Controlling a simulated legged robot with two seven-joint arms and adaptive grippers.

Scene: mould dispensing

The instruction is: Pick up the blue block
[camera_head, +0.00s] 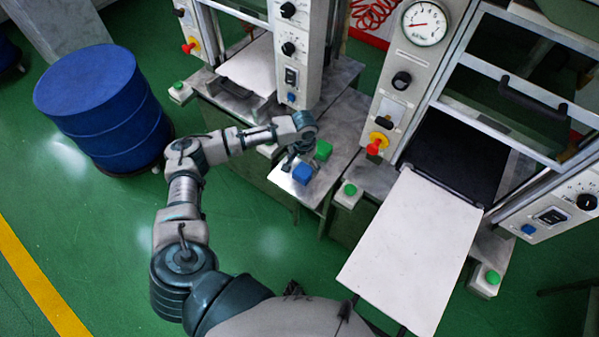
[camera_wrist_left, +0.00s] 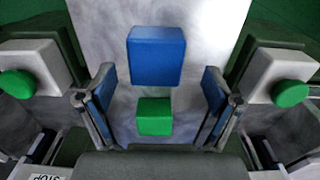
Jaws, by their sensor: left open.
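The blue block (camera_head: 302,174) lies on a grey metal worktop (camera_head: 335,122), near its front edge in the head view. A green block (camera_head: 323,150) lies just behind it to the right. My left gripper (camera_head: 296,158) is over the worktop beside the blocks, open and empty. In the left wrist view the blue block (camera_wrist_left: 156,56) sits ahead of and between the spread fingers of the gripper (camera_wrist_left: 159,76), apart from both. The green block (camera_wrist_left: 155,117) shows nearer the palm, also between the fingers. My right gripper is not in view.
White button boxes with green buttons (camera_wrist_left: 291,93) (camera_wrist_left: 17,84) flank the worktop. A press column with a gauge (camera_head: 425,22) and a pale plate (camera_head: 412,245) stand to the right. A blue drum (camera_head: 105,110) stands at left on green floor.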

